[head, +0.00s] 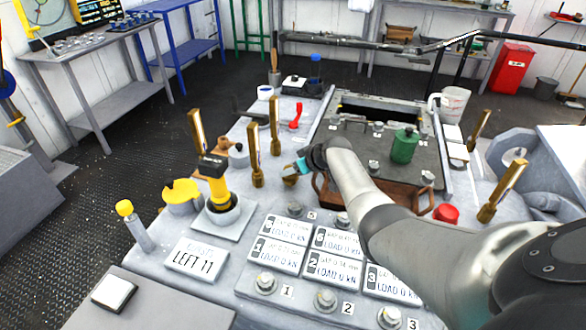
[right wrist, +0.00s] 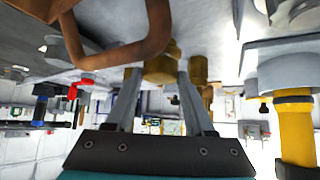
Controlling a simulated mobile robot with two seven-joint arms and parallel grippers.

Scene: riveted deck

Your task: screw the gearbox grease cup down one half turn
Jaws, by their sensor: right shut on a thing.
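The grease cup, a small brass cylinder (head: 290,180), sits on the grey deck left of the brown-handled tray. It also shows in the right wrist view (right wrist: 160,70), between the two fingertips. My right gripper (head: 301,167) comes in from the right and is shut on the cup; the wrist view shows its two grey fingers (right wrist: 160,78) on either side. The arm and wrist hide part of the cup in the head view, and no mark of its turn is readable. My left gripper is not in view.
A green canister (head: 404,146) stands behind my arm. Display plates (head: 335,268) lie in front.

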